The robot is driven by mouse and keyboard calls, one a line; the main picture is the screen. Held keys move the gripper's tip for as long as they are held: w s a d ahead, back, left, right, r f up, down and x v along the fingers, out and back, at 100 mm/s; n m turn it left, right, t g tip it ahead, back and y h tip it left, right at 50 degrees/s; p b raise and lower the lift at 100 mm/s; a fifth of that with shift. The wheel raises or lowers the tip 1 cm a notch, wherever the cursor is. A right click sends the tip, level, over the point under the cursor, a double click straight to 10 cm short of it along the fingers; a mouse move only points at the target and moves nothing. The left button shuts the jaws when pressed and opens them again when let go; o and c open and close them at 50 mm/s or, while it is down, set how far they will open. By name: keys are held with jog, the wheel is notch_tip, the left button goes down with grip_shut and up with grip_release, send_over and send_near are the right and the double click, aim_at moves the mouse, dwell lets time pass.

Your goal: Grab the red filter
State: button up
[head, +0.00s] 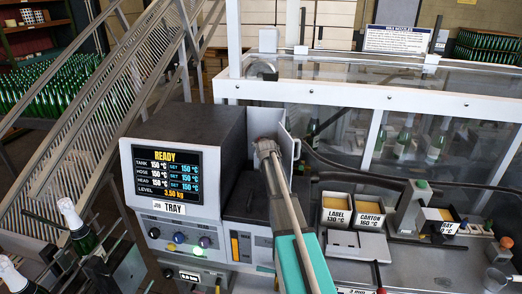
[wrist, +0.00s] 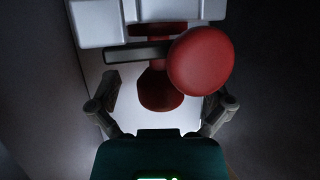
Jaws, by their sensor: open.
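In the wrist view, a red part (wrist: 160,92) with a faceted lower end and a narrower stem stands in a pale recess. A larger round red disc (wrist: 197,60) is at its upper right and overlaps part of it. I cannot tell which of the two is the red filter, or whether they are joined. My gripper (wrist: 163,100) is open, one finger on each side of the faceted red part, apparently apart from it. In the head view, my gripper (head: 266,148) reaches into the opening beside the grey machine; no red part shows there.
A dark bar (wrist: 135,53) crosses behind the disc, below a pale block (wrist: 100,20). In the head view, the machine's display (head: 168,175) reads READY and 150 °C. A light open panel (head: 285,148) stands close right of my gripper. Labelled trays (head: 337,216) sit further right.

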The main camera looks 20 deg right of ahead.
jog(key=shift+w+d+f, duration=0.15)
jog(key=shift+w, duration=0.2)
dwell(0.3)
jog(key=c, duration=1.3)
jog(key=shift+r, duration=0.25)
notch_tip(320, 180, up, 12)
jog(key=p, duration=1.2)
jog(key=shift+r, duration=0.1)
jog(key=s+a, duration=0.3)
jog(key=s, duration=0.5)
jog(key=s+a, duration=0.3)
jog(key=s, duration=0.6)
jog(key=shift+f, duration=0.3)
